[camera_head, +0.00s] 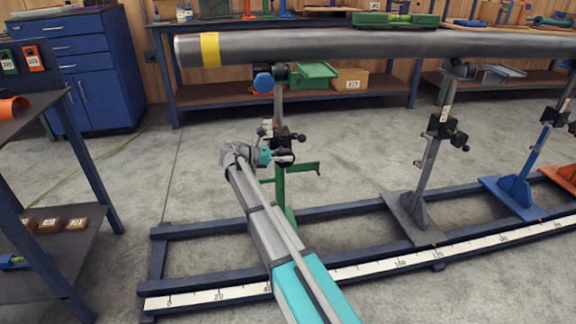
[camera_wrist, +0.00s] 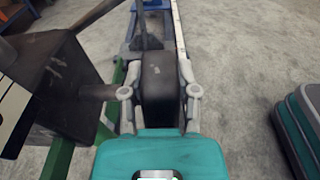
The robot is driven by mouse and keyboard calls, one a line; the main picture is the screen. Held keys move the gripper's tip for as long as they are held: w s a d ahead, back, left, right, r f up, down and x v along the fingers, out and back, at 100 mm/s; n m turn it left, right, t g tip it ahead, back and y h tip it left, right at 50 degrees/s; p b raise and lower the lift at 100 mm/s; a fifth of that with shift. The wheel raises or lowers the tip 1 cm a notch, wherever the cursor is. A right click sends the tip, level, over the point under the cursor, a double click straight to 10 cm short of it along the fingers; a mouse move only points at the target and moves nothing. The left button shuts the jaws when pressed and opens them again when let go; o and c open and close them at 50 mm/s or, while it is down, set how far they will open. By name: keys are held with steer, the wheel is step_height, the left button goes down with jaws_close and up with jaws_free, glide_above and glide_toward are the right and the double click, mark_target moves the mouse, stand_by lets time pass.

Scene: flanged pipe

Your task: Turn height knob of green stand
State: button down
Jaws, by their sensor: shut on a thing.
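The green stand (camera_head: 279,185) rises from the floor rail under the left part of the pipe, with a grey upper post. Its black height knob (camera_wrist: 161,78) sits between the fingers of my gripper (camera_wrist: 160,92) in the wrist view. The fingers are shut on it, one on each side. A dark clamp block (camera_wrist: 52,100) with a shaft stands left of the knob, next to the green post. In the head view my gripper (camera_head: 277,156) reaches the stand at mid height, and the arm hides part of the stand's lower post.
A long grey pipe (camera_head: 350,43) with a yellow band lies across the stands. Grey (camera_head: 416,200) and blue (camera_head: 522,185) stands are to the right on the rail with a white ruler (camera_head: 385,268). A dark shelf table (camera_head: 40,190) is at the left. Open floor lies between.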

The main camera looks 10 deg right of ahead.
steer(key=h+b, duration=0.1)
steer(key=b, duration=0.1)
steer(key=h+b, duration=0.1)
steer(key=b, duration=0.1)
steer(key=h+b, duration=0.2)
steer(key=shift+a+f, duration=0.3)
steer(key=shift+a, duration=0.05)
steer(key=shift+r+h+b, duration=0.2)
steer(key=shift+h+b, duration=0.5)
steer(key=shift+b, duration=0.2)
steer(key=shift+r, duration=0.1)
steer(key=shift+c, duration=1.8)
jaws_free()
steer(key=shift+r, duration=0.15)
